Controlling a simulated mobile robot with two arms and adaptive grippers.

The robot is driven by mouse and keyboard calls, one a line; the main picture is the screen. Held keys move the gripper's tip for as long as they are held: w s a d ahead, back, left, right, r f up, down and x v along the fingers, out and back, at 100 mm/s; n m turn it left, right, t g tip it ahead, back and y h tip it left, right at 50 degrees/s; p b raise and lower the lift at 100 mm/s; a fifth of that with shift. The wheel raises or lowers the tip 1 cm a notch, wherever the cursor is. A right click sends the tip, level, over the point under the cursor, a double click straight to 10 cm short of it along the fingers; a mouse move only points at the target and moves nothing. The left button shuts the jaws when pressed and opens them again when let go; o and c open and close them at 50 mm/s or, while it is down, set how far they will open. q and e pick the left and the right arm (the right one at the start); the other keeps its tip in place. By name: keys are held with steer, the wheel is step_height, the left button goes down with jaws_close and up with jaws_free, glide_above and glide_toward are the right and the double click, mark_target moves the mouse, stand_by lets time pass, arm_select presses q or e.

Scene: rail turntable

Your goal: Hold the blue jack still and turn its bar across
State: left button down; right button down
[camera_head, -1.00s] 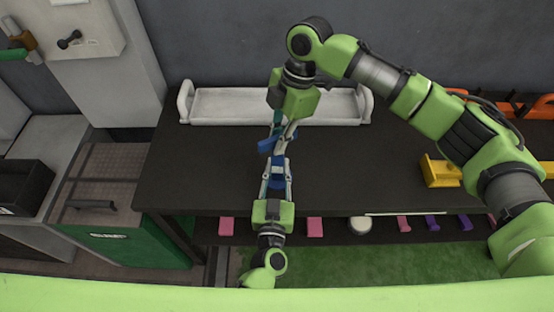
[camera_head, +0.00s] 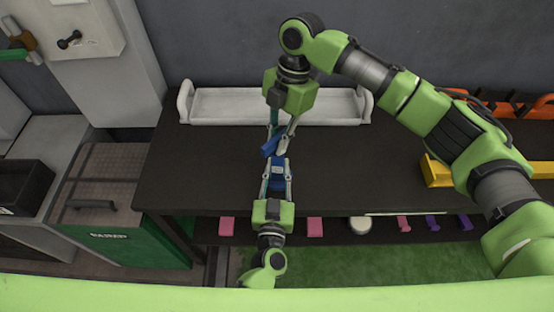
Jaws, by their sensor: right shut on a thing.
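The blue jack's body (camera_head: 278,170) is near the middle of the dark table. My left gripper (camera_head: 277,172) comes up from the bottom edge, with one finger on each side of the body, shut on it. The blue bar (camera_head: 270,146) lies just beyond the body, tilted, its left end lower in the picture. My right gripper (camera_head: 281,143) reaches down from above and is shut on the bar. The fingers hide part of the bar and of where it meets the jack.
A white tray (camera_head: 230,122) lies along the table's back edge, behind my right gripper. A yellow holder (camera_head: 436,172) is at the right. Pink and purple pieces (camera_head: 315,227) sit below the front edge. The dark tabletop (camera_head: 200,165) is clear on both sides of the jack.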

steer(key=shift+n+h, duration=0.3)
steer(key=shift+n, duration=1.1)
steer(key=shift+w+n+g+h, duration=0.1)
steer(key=shift+n+g+h, duration=0.3)
steer(key=shift+n, duration=1.2)
steer(key=shift+n, duration=0.8)
steer(key=c, duration=0.9)
jaws_free()
steer(key=shift+r, duration=0.1)
